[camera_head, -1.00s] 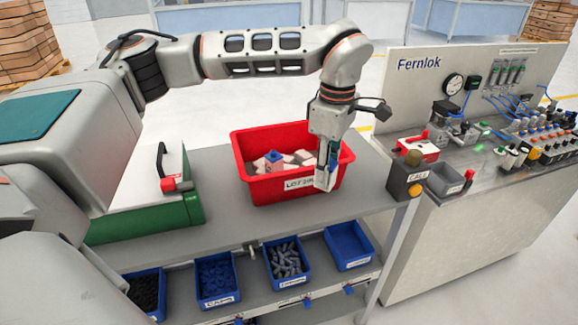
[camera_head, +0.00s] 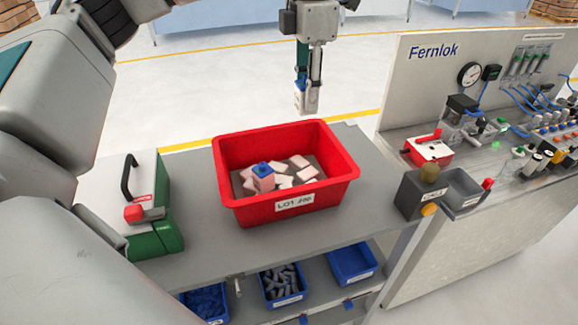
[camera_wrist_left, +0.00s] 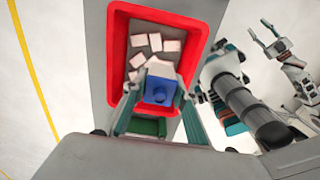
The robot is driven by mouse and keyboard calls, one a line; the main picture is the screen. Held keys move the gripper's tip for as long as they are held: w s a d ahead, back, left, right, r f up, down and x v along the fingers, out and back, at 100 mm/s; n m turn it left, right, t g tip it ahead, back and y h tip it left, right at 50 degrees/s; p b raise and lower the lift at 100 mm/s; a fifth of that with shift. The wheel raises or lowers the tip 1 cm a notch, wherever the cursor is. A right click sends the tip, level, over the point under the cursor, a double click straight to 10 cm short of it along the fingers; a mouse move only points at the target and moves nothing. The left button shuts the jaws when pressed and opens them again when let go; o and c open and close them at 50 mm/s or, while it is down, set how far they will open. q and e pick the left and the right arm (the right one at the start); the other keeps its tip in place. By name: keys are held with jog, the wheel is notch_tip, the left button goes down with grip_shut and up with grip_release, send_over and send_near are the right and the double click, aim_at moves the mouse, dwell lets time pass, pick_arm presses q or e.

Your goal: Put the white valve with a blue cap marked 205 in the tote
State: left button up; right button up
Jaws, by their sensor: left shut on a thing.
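Inside are several pale blocks (camera_head: 300,161) and an upright white piece with a blue top (camera_head: 262,177). My right gripper (camera_wrist_left: 264,34) appears open and empty in the left wrist view, away from the tote.
A green and white case (camera_head: 160,215) with a black handle stands left of the tote. A grey box with a call button (camera_head: 428,209) is at the right, beside the Fernlok panel bench (camera_head: 420,80). Blue bins (camera_head: 283,285) sit on the shelf below.

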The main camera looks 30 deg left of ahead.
pick_arm(q)
notch_tip(320, 180, down, 15)
jog(key=shift+s+r+p, duration=0.15)
jog(key=shift+r+p, duration=0.05)
jog(key=shift+p, duration=0.1)
jog(key=shift+f, duration=2.4)
pick_arm(e)
jog(key=shift+s+d+f, duration=0.25)
jog(key=shift+s+d, duration=0.25)
jog(key=shift+d, duration=0.1)
pick_arm(q)
jog(key=shift+f, duration=0.15)
jog(key=o, duration=1.1)
jog(key=shift+o, duration=0.2)
pick_arm(e)
jog(key=shift+a, duration=0.2)
jog(key=shift+s+f, duration=0.1)
